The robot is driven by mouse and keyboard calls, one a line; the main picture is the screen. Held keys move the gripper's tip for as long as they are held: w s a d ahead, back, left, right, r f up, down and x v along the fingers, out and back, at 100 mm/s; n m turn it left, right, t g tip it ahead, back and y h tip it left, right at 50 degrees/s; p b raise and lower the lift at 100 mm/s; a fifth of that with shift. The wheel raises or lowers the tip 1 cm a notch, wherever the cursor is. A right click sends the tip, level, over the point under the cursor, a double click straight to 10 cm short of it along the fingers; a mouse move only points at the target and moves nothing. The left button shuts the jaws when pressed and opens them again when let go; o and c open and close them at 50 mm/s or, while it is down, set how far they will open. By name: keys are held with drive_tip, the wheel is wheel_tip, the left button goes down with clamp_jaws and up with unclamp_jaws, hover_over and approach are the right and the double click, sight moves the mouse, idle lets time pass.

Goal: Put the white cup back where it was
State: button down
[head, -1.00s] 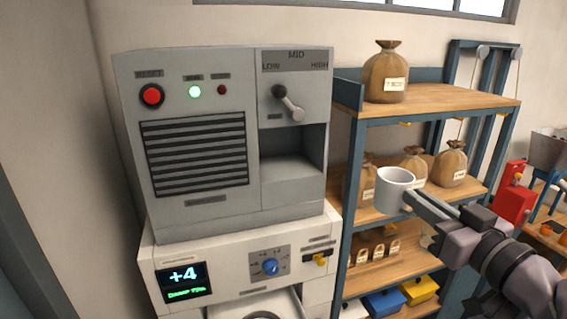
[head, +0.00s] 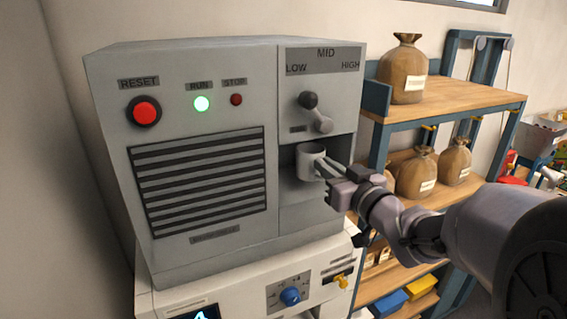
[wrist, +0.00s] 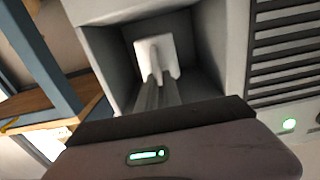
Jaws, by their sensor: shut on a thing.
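The white cup (head: 311,160) is upright at the mouth of the recess (head: 290,205) in the grey machine (head: 110,190), below the lever. My gripper (head: 322,168) is shut on the cup and reaches in from the right. The cup appears held above the recess floor. In the wrist view, the cup (wrist: 156,55) is at the ends of the fingers, framed by the recess walls (wrist: 205,50). Its far side is hidden.
A lever (head: 315,112) sticks out just above the cup, under the label MID. A green RUN light (head: 202,104) is lit. A shelf (head: 450,105) with several brown sacks (head: 404,70) stands to the right, behind my arm.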

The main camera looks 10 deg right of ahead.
sight(322, 180)
drive_tip(key=f, duration=0.2)
drive_tip(key=f+p, duration=0.1)
drive_tip(key=shift+w+a, duration=0.25)
drive_tip(key=shift+w, duration=0.15)
drive_tip(key=shift+w+f, duration=0.3)
drive_tip(key=shift+s, duration=0.2)
drive_tip(key=shift+f+b, duration=0.15)
drive_tip(key=shift+b, duration=0.35)
drive_tip(key=c, duration=1.5)
unclamp_jaws()
